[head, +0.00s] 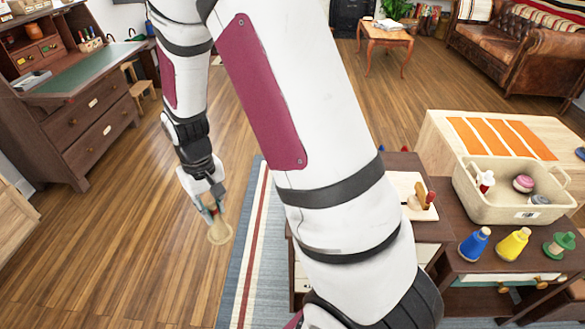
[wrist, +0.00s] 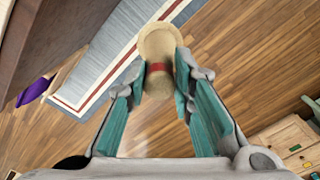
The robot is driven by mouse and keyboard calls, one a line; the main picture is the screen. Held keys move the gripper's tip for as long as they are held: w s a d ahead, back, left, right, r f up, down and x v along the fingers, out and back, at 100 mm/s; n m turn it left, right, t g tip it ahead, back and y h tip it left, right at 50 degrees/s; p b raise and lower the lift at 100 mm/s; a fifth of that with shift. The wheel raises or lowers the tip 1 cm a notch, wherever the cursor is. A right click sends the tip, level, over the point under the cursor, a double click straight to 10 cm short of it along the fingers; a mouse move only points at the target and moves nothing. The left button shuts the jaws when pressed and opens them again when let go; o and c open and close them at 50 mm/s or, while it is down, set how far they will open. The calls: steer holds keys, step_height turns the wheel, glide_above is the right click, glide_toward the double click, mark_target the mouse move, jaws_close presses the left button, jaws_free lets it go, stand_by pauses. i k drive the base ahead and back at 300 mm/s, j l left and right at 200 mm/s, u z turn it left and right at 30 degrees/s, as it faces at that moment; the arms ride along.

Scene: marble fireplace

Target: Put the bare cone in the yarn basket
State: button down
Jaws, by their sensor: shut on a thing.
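My gripper (head: 213,207) is shut on a bare tan cone (head: 220,233), holding it over the wood floor on the left of the head view. In the wrist view the cone (wrist: 158,48) sits between the two teal fingers of my gripper (wrist: 161,82). A red band circles the cone near the fingertips. The beige yarn basket (head: 497,207) stands on a dark table at the right, far from my gripper. Inside it are a red-and-white item (head: 486,182), a pink item (head: 523,183) and a grey item (head: 539,199).
Blue (head: 474,245), yellow (head: 513,244) and green (head: 560,244) yarn cones stand in front of the basket. A white tray (head: 404,188) with small items lies left of it. A light-topped piece with orange strips (head: 500,138) is behind. A striped rug (head: 245,265) lies below.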

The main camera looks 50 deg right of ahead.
mark_target(502, 191)
steer(key=k+l+z, duration=0.15)
steer(key=k, duration=1.05)
steer(key=l+z, duration=0.15)
steer(key=z, duration=0.2)
steer(key=i+l+z, duration=0.1)
steer(key=z, duration=0.25)
steer(key=l+z, duration=0.35)
steer(key=i+j, duration=0.05)
steer(key=j, duration=0.1)
